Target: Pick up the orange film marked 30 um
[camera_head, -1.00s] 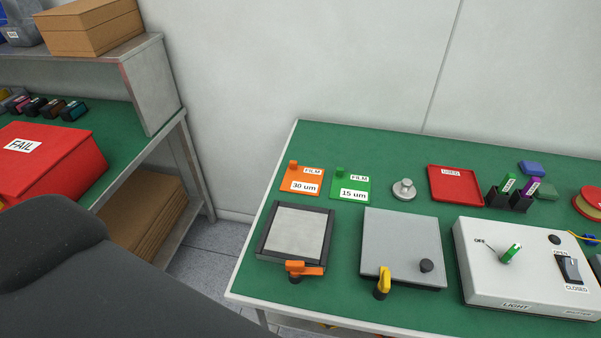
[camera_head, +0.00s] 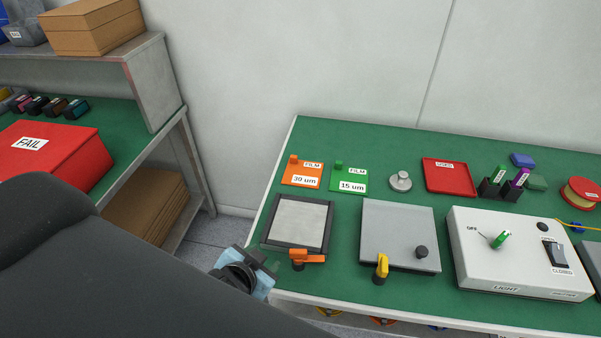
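The orange film (camera_head: 300,174) marked 30 um lies flat at the back left of the green table, with a small orange tab at its upper left corner. The green film (camera_head: 348,180) marked 15 um lies just to its right. One of my grippers (camera_head: 262,268) shows at the table's front left edge, below and left of the orange film and well apart from it. It is small and partly hidden by my dark arm, so I cannot tell its opening. I see no second gripper.
A framed plate (camera_head: 300,222) with an orange lever stands in front of the orange film. A grey plate (camera_head: 400,230) with a yellow lever and a white light box (camera_head: 518,262) stand to the right. A red tray (camera_head: 449,178) lies behind.

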